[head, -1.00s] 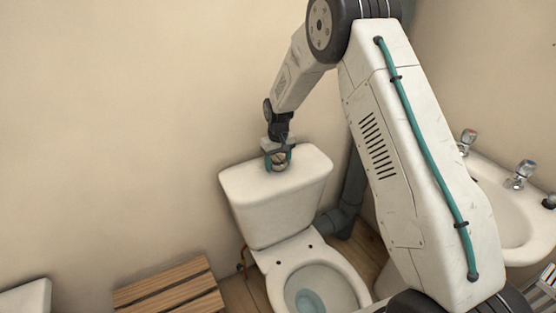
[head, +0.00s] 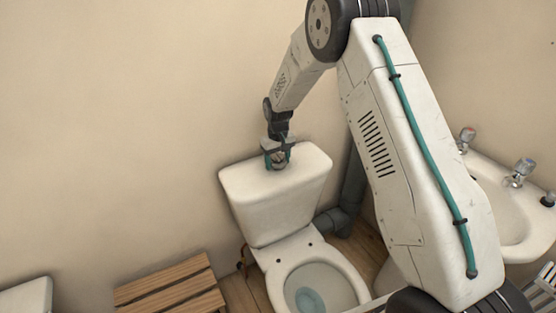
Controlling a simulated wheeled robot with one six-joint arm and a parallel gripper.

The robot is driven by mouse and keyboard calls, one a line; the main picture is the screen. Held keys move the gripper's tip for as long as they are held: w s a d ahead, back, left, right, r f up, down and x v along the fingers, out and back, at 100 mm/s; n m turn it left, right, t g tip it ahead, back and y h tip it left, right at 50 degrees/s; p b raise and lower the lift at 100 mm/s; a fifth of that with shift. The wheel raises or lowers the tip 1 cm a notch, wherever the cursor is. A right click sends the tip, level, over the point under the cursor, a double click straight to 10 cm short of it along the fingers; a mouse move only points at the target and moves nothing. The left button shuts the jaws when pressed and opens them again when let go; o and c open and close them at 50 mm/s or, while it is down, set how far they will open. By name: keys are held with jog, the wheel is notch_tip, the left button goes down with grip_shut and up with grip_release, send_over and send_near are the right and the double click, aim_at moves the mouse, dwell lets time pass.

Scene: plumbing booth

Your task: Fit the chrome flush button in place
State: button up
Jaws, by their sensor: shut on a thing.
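The white toilet cistern (head: 275,205) stands against the wall, with the toilet bowl (head: 312,283) below it. My gripper (head: 278,161) points down at the top of the cistern lid. Its teal-tipped fingers are shut on the small chrome flush button (head: 279,164), which shows between them. The button is at or just above the lid, near its middle. I cannot tell whether it touches the lid. Any hole under it is hidden by the gripper and the button.
A white washbasin (head: 510,215) with chrome taps (head: 520,172) is at the right. A slatted wooden bench (head: 172,290) is at the lower left. A grey pipe (head: 345,205) runs beside the cistern. The wall left of the cistern is clear.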

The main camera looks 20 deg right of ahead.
jog(key=shift+s+f, duration=0.2)
jog(key=shift+f, duration=0.3)
jog(key=shift+s+f, duration=0.2)
jog(key=shift+f, duration=0.25)
jog(key=o, duration=1)
jog(key=shift+o, duration=0.2)
jog(key=shift+w+r, duration=0.15)
jog(key=shift+r, duration=0.2)
jog(key=shift+o, duration=0.8)
notch_tip(320, 180, up, 9)
jog(key=shift+w, duration=0.15)
